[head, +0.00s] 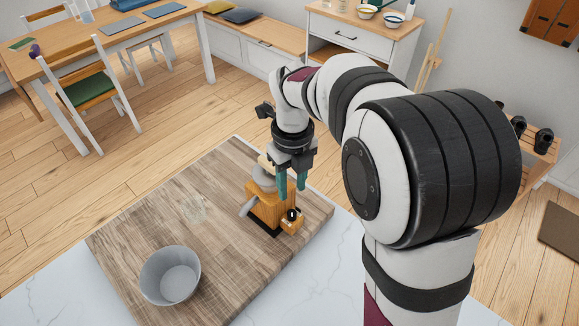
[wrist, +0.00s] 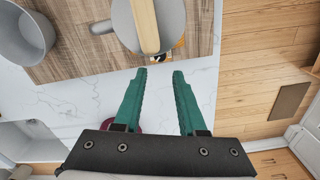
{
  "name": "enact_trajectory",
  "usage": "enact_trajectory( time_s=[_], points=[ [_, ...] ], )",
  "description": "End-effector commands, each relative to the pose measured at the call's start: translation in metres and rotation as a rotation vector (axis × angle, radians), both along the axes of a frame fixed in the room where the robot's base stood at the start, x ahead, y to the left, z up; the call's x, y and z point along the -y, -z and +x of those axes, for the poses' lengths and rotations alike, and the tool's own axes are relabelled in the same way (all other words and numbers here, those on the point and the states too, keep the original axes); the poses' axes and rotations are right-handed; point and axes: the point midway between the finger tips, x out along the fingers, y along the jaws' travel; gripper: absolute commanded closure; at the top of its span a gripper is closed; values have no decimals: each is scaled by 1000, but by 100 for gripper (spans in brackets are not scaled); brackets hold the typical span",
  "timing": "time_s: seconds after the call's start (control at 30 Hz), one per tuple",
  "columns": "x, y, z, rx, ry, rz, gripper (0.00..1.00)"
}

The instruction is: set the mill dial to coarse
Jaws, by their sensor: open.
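The mill (head: 266,208) stands on a wooden board, with an orange-brown body, a grey hopper on top and a dark base. A small dark round knob (head: 292,214), which looks like the dial, sits on its front right side; its setting is too small to read. My gripper (head: 291,193) points down with its teal fingers apart and empty, just above and behind the knob in the head view. In the wrist view the open fingertips (wrist: 159,72) are just below the mill's grey hopper (wrist: 172,22). A light wooden bar crosses the hopper there and hides part of the mill.
A grey bowl (head: 170,280) stands on the board (head: 130,235) at the front left; it also shows in the wrist view (wrist: 24,36). The board lies on a white marble counter (head: 60,297). My arm fills the right side.

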Motion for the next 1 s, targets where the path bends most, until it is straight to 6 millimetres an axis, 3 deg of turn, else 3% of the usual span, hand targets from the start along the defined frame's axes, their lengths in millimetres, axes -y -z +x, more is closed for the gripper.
enact_trajectory(
  time_s=[0.1,0.33,0.5,0.77,0.8,1.0],
  points=[
    [0,31,-1,-6,0,0,60],
    [0,73,-1,-2,-1,1,60],
    [0,87,-1,0,0,2,60],
    [0,89,0,1,-1,2,60],
    [0,89,0,1,-1,2,62],
    [0,88,0,1,-1,2,98]
  ],
)
